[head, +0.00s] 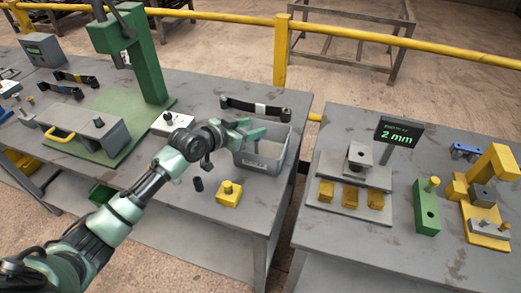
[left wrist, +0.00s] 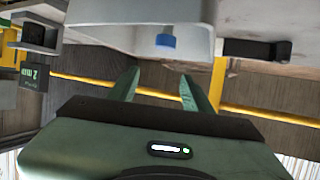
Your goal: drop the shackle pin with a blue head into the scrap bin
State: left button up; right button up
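The shackle pin with a blue head (left wrist: 166,41) shows in the left wrist view, inside the outline of the grey scrap bin (left wrist: 90,12), beyond my fingertips and apart from them. I cannot tell whether it rests on the bin floor or is in the air. In the head view the bin (head: 262,164) stands at the right end of the left table, and the pin is not visible there. My left gripper (head: 256,133) is above the bin. In the left wrist view the left gripper (left wrist: 159,88) has its fingers apart with nothing between them. My right gripper is not in view.
A black strap-like part (head: 255,108) lies behind the bin. A yellow block (head: 229,194) and a dark cylinder (head: 198,184) stand in front of it. A green press (head: 145,65) rises to the left. Across a gap, the right table carries a "2 mm" display (head: 399,135).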

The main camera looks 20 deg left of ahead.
pick_arm(q)
jog(key=shift+f, duration=0.1)
jog(key=b+v, duration=0.1)
jog(key=v, duration=0.7)
jog(key=shift+w, duration=0.15)
